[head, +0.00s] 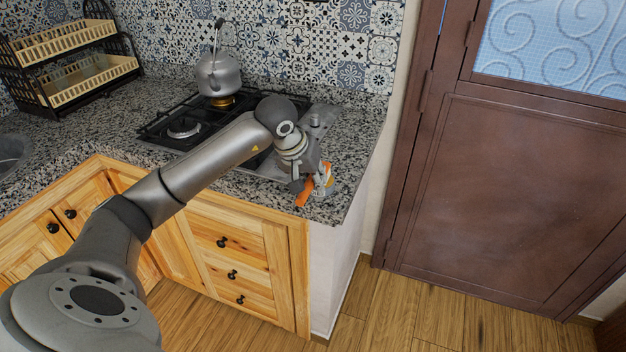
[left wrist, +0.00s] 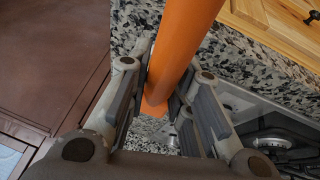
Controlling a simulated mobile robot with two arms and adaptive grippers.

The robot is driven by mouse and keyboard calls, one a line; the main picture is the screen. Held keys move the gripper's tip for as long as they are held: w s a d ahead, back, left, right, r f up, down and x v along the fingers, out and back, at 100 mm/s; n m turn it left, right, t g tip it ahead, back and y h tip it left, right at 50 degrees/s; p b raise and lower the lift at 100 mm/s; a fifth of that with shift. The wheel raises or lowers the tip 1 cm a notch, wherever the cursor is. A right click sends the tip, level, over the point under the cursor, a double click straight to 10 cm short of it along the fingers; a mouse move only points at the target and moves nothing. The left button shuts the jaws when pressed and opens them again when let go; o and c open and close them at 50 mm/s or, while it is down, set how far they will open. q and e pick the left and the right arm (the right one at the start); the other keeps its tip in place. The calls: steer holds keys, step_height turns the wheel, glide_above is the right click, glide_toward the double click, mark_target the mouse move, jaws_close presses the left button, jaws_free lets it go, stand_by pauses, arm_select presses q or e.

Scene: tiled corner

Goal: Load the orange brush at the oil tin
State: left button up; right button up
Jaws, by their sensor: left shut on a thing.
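My left gripper (head: 312,184) is shut on the orange brush (head: 304,193) above the right front corner of the granite counter. In the left wrist view the brush (left wrist: 183,45) is a thick, smooth orange handle between the two fingers (left wrist: 158,92). It runs out past the upper edge of that view; its bristles cannot be made out. In the head view, a small patch of orange and pale colour shows at the right of the fingers; I cannot tell whether it is brush or oil tin. The oil tin is not clearly seen. My right gripper is not in view.
A black gas hob (head: 186,127) lies left of the gripper, with a grey kettle (head: 218,76) at its back. A two-tier rack (head: 75,62) stands at the far left. The counter (head: 343,172) ends just right of the gripper, and a brown door (head: 510,190) stands beyond.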

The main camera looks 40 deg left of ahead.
arm_select(q)
steer(key=shift+f, duration=0.3)
stand_by(0.6)
steer(key=shift+r+p, duration=1.9)
steer(key=shift+r, duration=1.65)
